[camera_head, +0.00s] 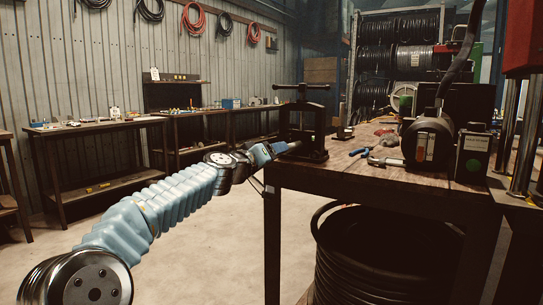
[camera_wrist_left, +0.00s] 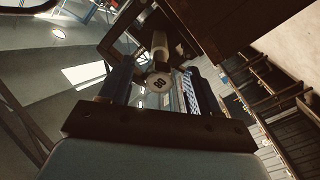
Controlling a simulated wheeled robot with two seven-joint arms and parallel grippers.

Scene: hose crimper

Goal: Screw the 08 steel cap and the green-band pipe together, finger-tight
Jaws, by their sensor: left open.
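The 08 steel cap (camera_wrist_left: 160,82) shows its round pale face, marked 08, in the left wrist view. A pale pipe (camera_wrist_left: 160,45) runs away behind it, in line with it. I cannot see a green band, and cannot tell how far the cap is threaded on. My left gripper (camera_wrist_left: 158,72) is open, with one finger on each side of the cap. In the head view the left gripper (camera_head: 286,148) reaches the dark vise (camera_head: 304,118) at the bench corner; cap and pipe are too small to make out there. My right gripper is out of view.
The wooden workbench (camera_head: 380,178) carries a blue-handled tool (camera_head: 360,151), a motor-like machine (camera_head: 428,140) and a box with a green dot (camera_head: 472,160). A red press (camera_head: 523,38) stands at the right. A black hose coil (camera_head: 380,262) lies below. Floor on the left is clear.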

